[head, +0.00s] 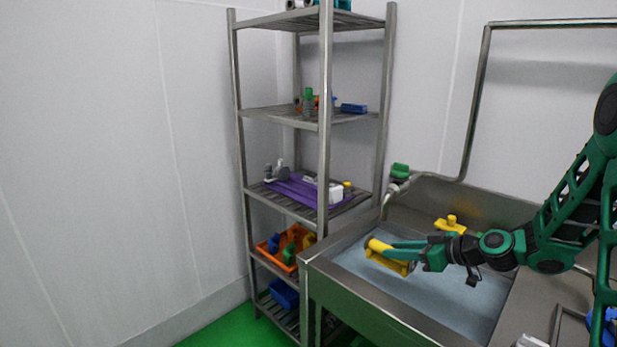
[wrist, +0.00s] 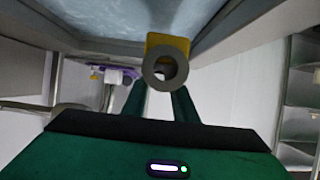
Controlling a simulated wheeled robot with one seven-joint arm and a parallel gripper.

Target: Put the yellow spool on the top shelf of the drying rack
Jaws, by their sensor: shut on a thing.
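A yellow spool (head: 388,258) is held at the tips of my gripper (head: 393,248) above the sink in the head view. My gripper is shut on it. In the wrist view the spool (wrist: 166,42) shows a yellow flange and a grey round end with a hole, between the two green fingers (wrist: 160,98). The metal drying rack (head: 325,120) stands left of the sink. Its top shelf (head: 290,18) is at the upper edge of the head view, far above and left of my gripper. Several items sit on it, partly cut off.
The sink basin (head: 350,262) has a raised metal rim and holds a yellow fitting (head: 450,224) near its back. A green-handled tap (head: 400,171) stands at the sink's back left corner. Lower shelves hold a purple tray (head: 295,190), an orange crate (head: 270,250) and a blue bin (head: 284,294).

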